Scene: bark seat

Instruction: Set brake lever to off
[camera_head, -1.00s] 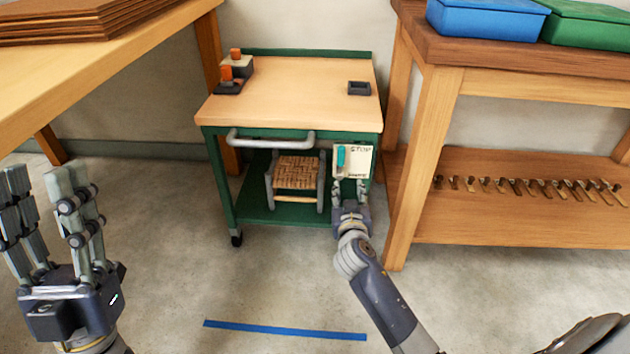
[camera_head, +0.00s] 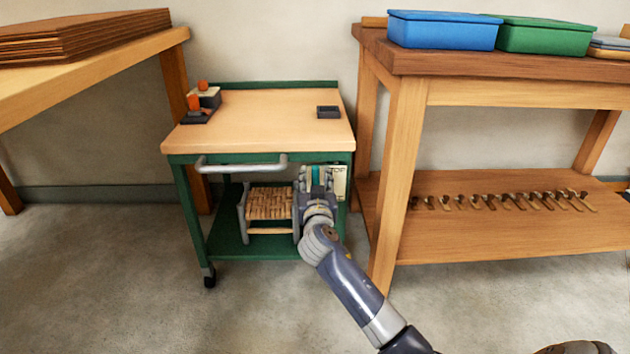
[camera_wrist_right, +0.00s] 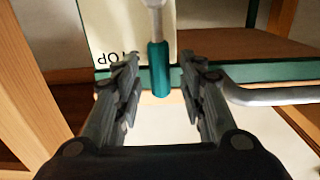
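The brake lever (camera_head: 316,175) has a teal grip and stands in front of a pale placard (camera_head: 338,182) on the front right of the green cart (camera_head: 188,215). In the right wrist view, the teal grip (camera_wrist_right: 159,70) on its grey shaft lies between the fingers, with gaps on both sides. The placard shows STOP upside down there; the grip is at the STOP end. My right gripper (camera_wrist_right: 160,78) is open around the grip; in the head view it (camera_head: 316,178) hides most of the lever and placard. My left gripper is out of view.
A grey handle bar (camera_head: 240,166) crosses the cart front, left of the lever. A woven stool (camera_head: 268,204) sits on the lower shelf. A wooden bench (camera_head: 395,180) stands close on the right, and another table (camera_head: 100,68) on the left.

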